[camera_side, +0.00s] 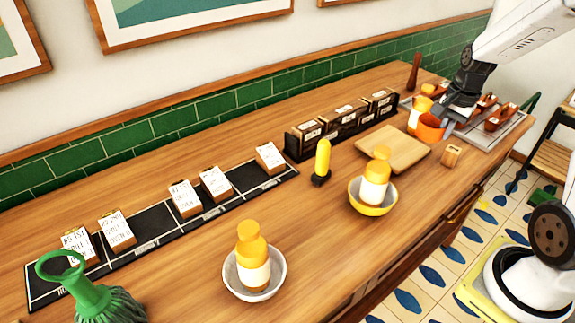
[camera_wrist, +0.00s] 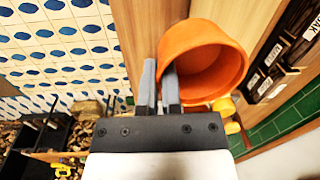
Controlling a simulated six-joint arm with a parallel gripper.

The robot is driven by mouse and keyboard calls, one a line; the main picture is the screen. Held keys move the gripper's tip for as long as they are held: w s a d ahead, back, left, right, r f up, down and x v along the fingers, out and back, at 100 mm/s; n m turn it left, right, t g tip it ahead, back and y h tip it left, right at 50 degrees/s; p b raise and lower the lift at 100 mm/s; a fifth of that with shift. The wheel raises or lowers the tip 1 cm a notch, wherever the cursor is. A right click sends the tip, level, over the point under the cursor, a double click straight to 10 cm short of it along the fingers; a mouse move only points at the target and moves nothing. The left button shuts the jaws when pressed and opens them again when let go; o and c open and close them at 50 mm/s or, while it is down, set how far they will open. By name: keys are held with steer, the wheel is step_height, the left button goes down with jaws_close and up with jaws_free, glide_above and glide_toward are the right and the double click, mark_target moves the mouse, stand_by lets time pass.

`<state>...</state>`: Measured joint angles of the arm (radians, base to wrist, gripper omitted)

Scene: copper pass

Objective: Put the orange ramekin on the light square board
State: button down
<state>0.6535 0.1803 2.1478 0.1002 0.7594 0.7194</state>
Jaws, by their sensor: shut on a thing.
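The orange ramekin (camera_side: 431,127) is at the right end of the counter in the side view, at the left edge of a metal tray. My gripper (camera_side: 449,118) is at its right side. In the wrist view the ramekin (camera_wrist: 203,60) looks tilted, with its wall between the two grey fingers of my gripper (camera_wrist: 160,78), which is shut on it. Whether its base touches anything below is hidden.
A yellow-topped bottle (camera_side: 419,112) stands close behind the ramekin. The metal tray (camera_side: 513,126) holds orange items. A small wooden block (camera_side: 452,155) sits right of the board. A yellow bowl (camera_side: 372,199) with a bottle stands in front of it, and dark boxes (camera_side: 343,121) stand behind.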

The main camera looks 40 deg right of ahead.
steer(key=w+d+f, duration=0.4)
steer(key=w, duration=0.4)
glide_toward(402, 150)
steer(key=shift+s+a+f, duration=0.2)
steer(key=shift+f, duration=0.2)
steer(key=shift+s+a+f, duration=0.15)
steer(key=shift+a+f, duration=0.05)
steer(key=shift+f, duration=0.2)
steer(key=shift+w+d+f, duration=0.25)
steer(key=shift+w+f, duration=0.2)
steer(key=shift+f, duration=0.05)
steer(key=shift+f, duration=0.1)
steer(key=shift+w+d+f, duration=0.1)
steer(key=shift+w+f, duration=0.1)
steer(key=shift+f, duration=1.55)
steer(key=shift+f, duration=0.15)
steer(key=c, duration=0.8)
jaws_free()
